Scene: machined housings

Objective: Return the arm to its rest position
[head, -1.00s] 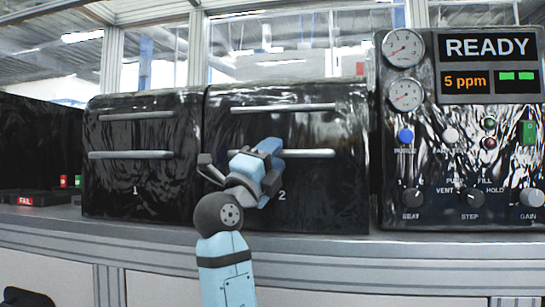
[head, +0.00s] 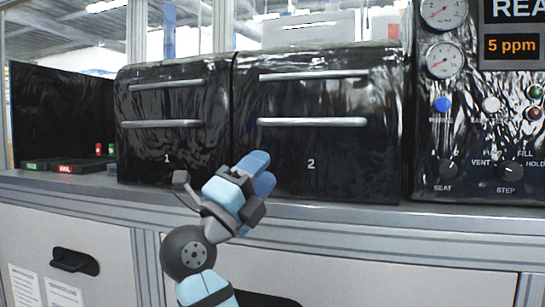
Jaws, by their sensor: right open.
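My right arm comes up from the bottom of the head view. Its gripper (head: 258,174), with pale blue fingers, is open and shows nothing between the fingers. It appears in front of the lower left part of black housing 2 (head: 330,170), below and left of that housing's lower handle (head: 312,122), apart from it in the picture. How far it is from the housing's face is hard to tell. My left gripper is not in view.
Black housing 1 (head: 160,150) stands left of housing 2; both look closed. A panel with gauges, knobs and a display (head: 470,130) is at the right. The grey bench edge (head: 400,228) runs below, above cabinets with a dark handle (head: 75,262). Small labelled trays (head: 70,168) sit far left.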

